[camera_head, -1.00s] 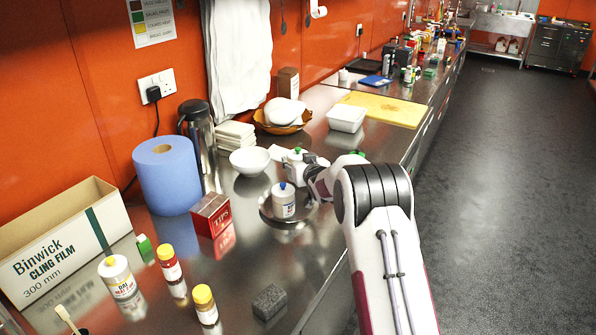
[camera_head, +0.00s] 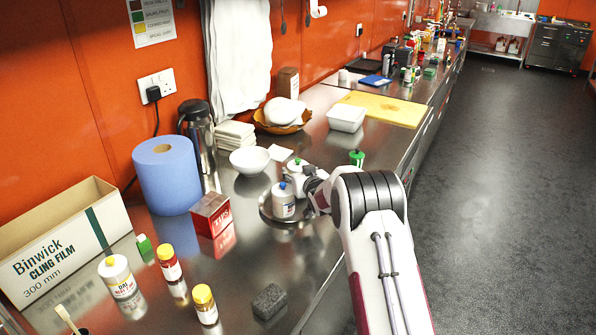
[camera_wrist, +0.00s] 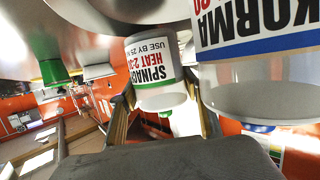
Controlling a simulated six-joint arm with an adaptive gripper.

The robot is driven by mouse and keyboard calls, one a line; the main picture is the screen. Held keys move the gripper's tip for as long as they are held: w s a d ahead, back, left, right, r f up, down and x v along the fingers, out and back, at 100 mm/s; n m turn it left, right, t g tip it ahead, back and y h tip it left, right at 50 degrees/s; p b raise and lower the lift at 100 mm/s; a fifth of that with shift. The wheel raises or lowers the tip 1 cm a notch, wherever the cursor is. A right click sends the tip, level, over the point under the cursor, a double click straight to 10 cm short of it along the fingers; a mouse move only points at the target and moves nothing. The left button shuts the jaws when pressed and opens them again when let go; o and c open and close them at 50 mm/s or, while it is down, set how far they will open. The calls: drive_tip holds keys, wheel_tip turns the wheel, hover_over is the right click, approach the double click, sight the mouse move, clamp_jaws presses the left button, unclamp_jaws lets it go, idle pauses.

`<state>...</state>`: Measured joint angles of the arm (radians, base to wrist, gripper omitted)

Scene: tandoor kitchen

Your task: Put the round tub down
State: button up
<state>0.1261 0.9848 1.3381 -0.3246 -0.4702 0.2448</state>
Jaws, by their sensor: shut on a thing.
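The round tub, white with a green lid (camera_head: 296,177), is between my gripper's fingers; its label reads SPINACH in the wrist view (camera_wrist: 152,72), where it appears upside down. My gripper (camera_head: 310,183) is shut on it, with a finger on each side in the wrist view (camera_wrist: 165,112). A white tub with a blue lid (camera_head: 283,204) stands on a round steel tray (camera_head: 265,213); a large KORMA tub is close on the right in the wrist view (camera_wrist: 255,75). The held tub is at the tray's far side. I cannot tell whether its base touches the tray.
A white bowl (camera_head: 249,160), a white card (camera_head: 280,153) and a red box (camera_head: 211,215) are on the counter nearby. A green-capped container (camera_head: 356,158) stands beyond my arm. A grey block (camera_head: 269,301) lies near the front edge. Bare steel lies between block and tray.

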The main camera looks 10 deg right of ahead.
drive_tip(key=shift+f, duration=0.3)
drive_tip(key=o, duration=1.3)
drive_tip(key=shift+f, duration=0.25)
drive_tip(key=shift+o, duration=0.2)
drive_tip(key=shift+s+r, duration=0.1)
drive_tip(key=shift+r, duration=0.55)
drive_tip(key=shift+r+v, duration=0.25)
drive_tip(key=shift+v, duration=1.3)
drive_tip(key=shift+r, duration=3.4)
